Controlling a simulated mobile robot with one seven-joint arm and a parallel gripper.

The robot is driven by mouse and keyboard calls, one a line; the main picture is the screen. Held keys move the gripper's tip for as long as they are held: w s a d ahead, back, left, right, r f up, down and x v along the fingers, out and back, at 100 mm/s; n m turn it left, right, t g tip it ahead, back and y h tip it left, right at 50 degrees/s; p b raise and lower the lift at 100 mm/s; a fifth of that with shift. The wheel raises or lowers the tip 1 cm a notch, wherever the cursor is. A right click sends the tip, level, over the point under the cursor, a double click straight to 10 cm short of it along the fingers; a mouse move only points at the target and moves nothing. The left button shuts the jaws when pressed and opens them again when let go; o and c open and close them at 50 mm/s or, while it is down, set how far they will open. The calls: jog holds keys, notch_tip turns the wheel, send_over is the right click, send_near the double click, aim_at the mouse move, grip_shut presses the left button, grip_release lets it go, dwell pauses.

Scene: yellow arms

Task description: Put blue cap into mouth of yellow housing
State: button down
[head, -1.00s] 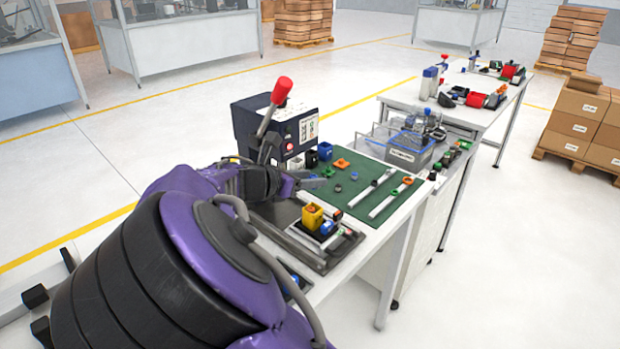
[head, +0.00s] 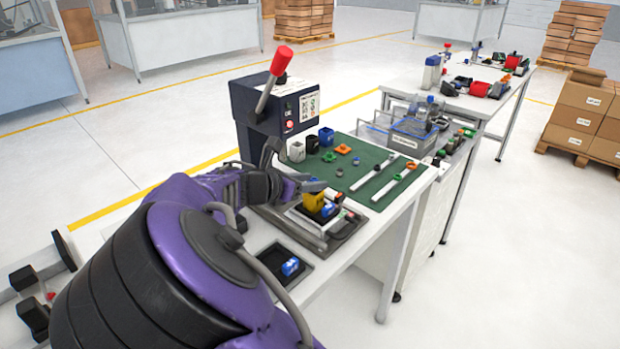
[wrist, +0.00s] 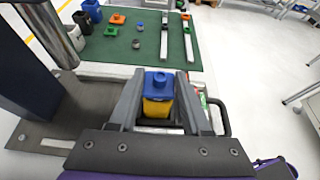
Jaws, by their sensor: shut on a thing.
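In the wrist view the blue cap (wrist: 158,84), with a square top and a round knob, sits between the fingertips of my gripper (wrist: 160,76). My gripper is shut on it. The yellow housing (wrist: 157,108) shows directly below the cap in that picture, also between the fingers. I cannot tell how far the cap is inside the mouth. In the head view my gripper (head: 316,186) is just above the yellow housing (head: 314,202), which stands on the dark fixture. The fingers hide the housing's top, and the held cap cannot be made out there.
A press (head: 275,112) with a red-tipped lever stands behind my gripper. A green mat (head: 362,165) with small parts and two rails lies beyond. Another blue part (head: 290,267) lies in a black tray nearer me. A blue part (head: 328,208) shows beside the housing.

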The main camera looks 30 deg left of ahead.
jog(key=shift+f, duration=0.3)
dwell(0.4)
jog(key=shift+c, duration=1.4)
grip_release()
jog(key=p+v, duration=0.2)
jog(key=v, duration=1.5)
jog(key=shift+s, duration=0.2)
